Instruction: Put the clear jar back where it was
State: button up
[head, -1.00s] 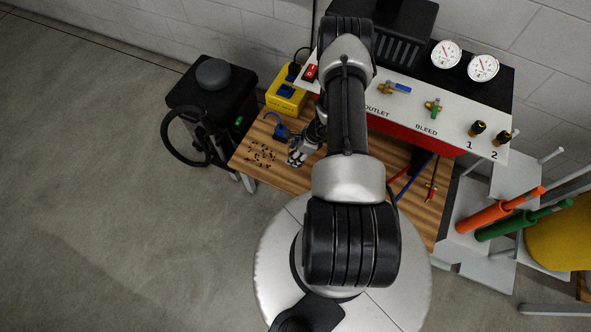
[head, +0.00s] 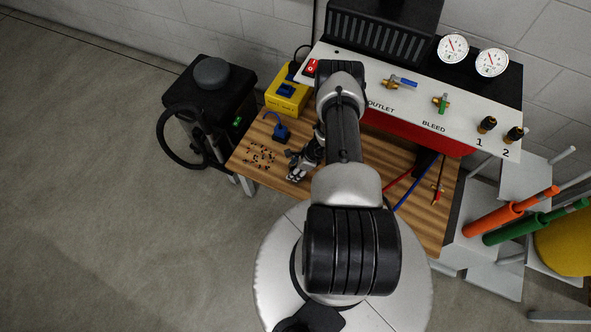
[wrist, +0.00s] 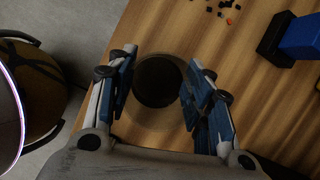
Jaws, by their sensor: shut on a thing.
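My gripper (wrist: 160,98) has its two blue-padded fingers on either side of the clear jar (wrist: 150,119). The jar shows in the wrist view as a faint see-through ring around a dark round area, and the gripper is shut on it. In the head view my gripper (head: 296,172) is over the front left part of the wooden bench (head: 415,215), near its front edge. The jar cannot be made out in the head view. I cannot tell whether the jar touches the bench top.
Several small dark bits (head: 260,156) and a blue tool with a cord (head: 281,133) lie left of my gripper. A yellow box (head: 287,98) stands behind them. The white gauge panel (head: 410,97) rises at the back.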

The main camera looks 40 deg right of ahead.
jog(key=shift+f, duration=0.1)
jog(key=o, duration=1.2)
jog(key=shift+c, duration=0.2)
jog(key=p+v, duration=0.4)
jog(key=v, duration=0.8)
jog(key=shift+p, duration=0.3)
